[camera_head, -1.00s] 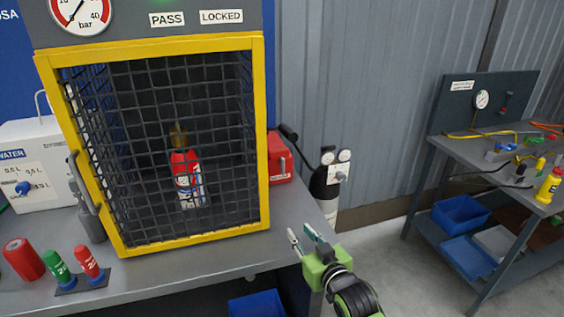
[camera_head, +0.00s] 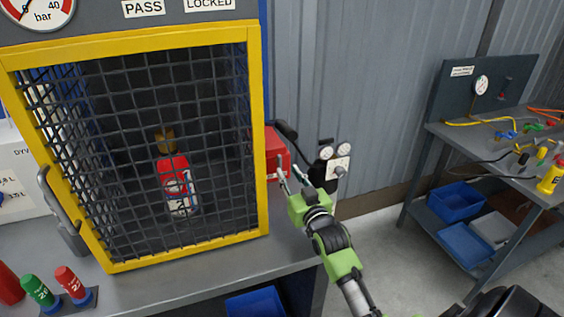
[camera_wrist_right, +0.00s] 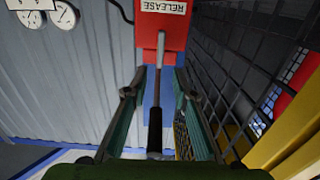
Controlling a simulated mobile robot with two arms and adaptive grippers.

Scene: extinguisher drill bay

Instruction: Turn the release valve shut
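The release valve is a red box (camera_head: 277,152) on the right side of the yellow-framed cage. In the right wrist view the red box (camera_wrist_right: 163,22) carries an upside-down RELEASE label. A metal lever with a black grip (camera_wrist_right: 155,130) extends from the box toward my wrist. My right gripper (camera_head: 293,177) is in front of the box, and its fingers are apart. In the wrist view the lever lies between the two fingers (camera_wrist_right: 156,90), with visible gaps on both sides. My left gripper is not in view.
The mesh cage (camera_head: 258,130) with a red extinguisher (camera_head: 176,185) inside stands close left of my right gripper. Gauges (camera_head: 335,152) hang behind it by the corrugated wall. A black hose (camera_head: 287,132) runs by the box. A side bench (camera_head: 480,145) stands at the right.

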